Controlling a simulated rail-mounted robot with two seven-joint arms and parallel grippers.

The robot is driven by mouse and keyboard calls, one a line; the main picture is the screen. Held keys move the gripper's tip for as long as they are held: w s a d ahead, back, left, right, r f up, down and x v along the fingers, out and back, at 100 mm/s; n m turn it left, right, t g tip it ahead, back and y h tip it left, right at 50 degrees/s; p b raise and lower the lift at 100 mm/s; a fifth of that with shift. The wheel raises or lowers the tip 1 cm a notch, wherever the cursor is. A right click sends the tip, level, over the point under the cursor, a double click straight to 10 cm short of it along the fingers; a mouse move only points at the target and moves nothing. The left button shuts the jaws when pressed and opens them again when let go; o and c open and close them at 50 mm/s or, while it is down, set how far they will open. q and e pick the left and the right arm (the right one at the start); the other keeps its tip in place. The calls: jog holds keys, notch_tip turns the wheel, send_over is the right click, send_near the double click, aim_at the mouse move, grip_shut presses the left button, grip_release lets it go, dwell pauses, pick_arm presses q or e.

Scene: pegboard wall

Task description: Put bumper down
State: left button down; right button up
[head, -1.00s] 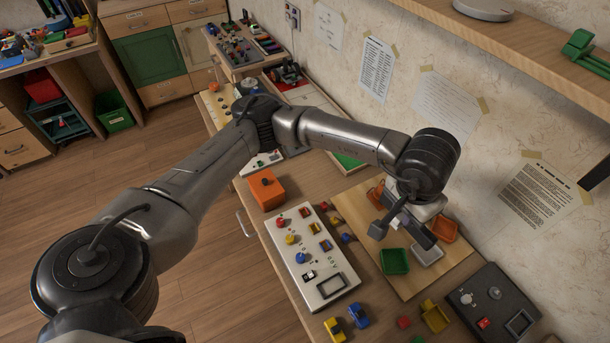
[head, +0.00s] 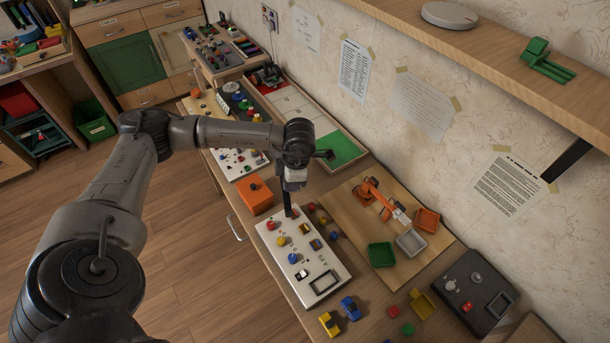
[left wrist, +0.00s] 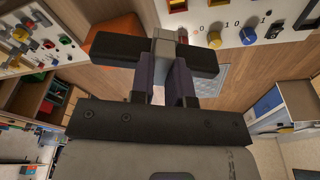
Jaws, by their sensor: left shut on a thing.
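My left gripper (head: 288,190) points down above the far end of the white control panel (head: 322,262), near the orange box (head: 257,197). In the left wrist view its two fingers (left wrist: 165,82) are shut on a dark bar with a grey middle, which I take to be the bumper (left wrist: 115,47). The bar lies crosswise beyond the fingertips. In the head view the bar shows only as a narrow dark shape below the wrist. I cannot tell whether it touches the panel. My right gripper is not in view.
A wooden board with an orange toy arm (head: 377,199), a green tray (head: 381,254) and other small trays lies right of the panel. Toy cars (head: 350,307) stand near the front. A dark control box (head: 474,295) stands at right. A shelf (head: 470,45) overhangs the wall side.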

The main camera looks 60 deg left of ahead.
pick_arm(q)
jog(key=shift+w+a+f+n+h+b, duration=0.15)
jog(key=shift+w+a+f+n+b, duration=0.25)
jog(key=shift+w+a+f+n, duration=1.05)
jog(key=shift+w+a+f+n+h+b, duration=0.15)
jog(key=shift+w+a+f+b, duration=0.4)
jog(key=shift+a+f, duration=1.95)
jog(key=shift+w+a+f+n+h+b, duration=0.1)
jog(key=shift+w+a+f+n+b, duration=0.2)
jog(key=shift+w+a+f+n, duration=1.15)
jog(key=shift+s+a+f+m, duration=0.35)
jog(key=shift+a+f+m, duration=0.1)
jog(key=shift+a+m, duration=0.15)
jog(key=shift+f, duration=0.15)
jog(key=c, duration=1.1)
grip_release()
